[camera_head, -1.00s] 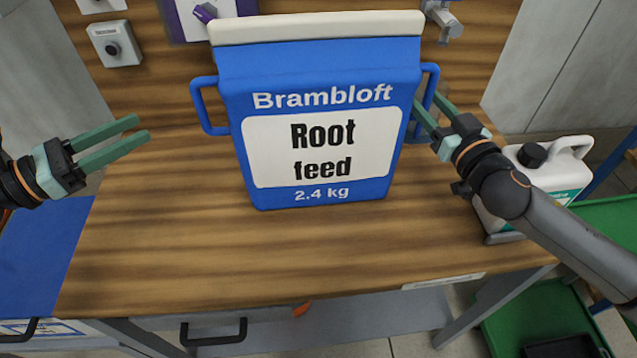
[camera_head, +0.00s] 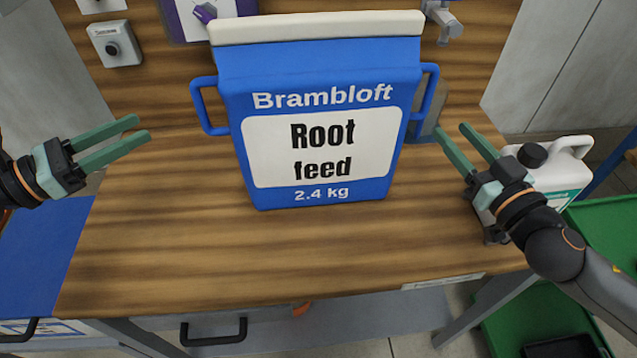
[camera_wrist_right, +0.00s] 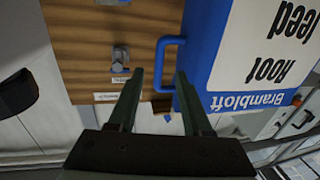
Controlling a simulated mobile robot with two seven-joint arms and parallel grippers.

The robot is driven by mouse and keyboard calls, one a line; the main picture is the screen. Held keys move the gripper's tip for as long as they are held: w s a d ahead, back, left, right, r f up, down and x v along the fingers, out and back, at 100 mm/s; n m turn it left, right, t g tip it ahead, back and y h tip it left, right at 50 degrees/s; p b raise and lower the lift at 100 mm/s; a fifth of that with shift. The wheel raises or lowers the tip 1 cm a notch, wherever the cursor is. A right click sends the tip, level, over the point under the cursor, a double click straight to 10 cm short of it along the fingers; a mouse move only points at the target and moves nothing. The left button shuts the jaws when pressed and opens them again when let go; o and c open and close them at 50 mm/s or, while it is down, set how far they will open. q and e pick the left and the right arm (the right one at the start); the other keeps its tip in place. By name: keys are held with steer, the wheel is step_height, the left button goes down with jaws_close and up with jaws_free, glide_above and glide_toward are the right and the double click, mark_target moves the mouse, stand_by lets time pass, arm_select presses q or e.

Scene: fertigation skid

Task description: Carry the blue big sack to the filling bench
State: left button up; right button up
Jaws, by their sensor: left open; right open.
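The blue big sack (camera_head: 312,191), labelled Brambloft Root feed 2.4 kg, stands upright on the wooden bench (camera_head: 170,260). It has a blue loop handle on each side and a cream top. My left gripper (camera_head: 140,129) is open and empty, left of the sack and apart from its left handle. My right gripper (camera_head: 451,131) is open and empty, right of the sack and clear of its right handle (camera_head: 431,100). In the right wrist view the sack (camera_wrist_right: 225,90) and its handle (camera_wrist_right: 160,62) lie beyond my open fingers (camera_wrist_right: 155,100).
A white jug (camera_head: 560,172) with a black cap stands at the right, behind my right gripper. Green trays (camera_head: 540,315) lie low at the right. A grey control box (camera_head: 118,44) and a valve (camera_head: 443,20) are on the back panel. The bench's front is clear.

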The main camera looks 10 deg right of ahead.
steer(key=shift+s+d, duration=0.2)
steer(key=shift+s, duration=0.85)
steer(key=shift+s, duration=0.15)
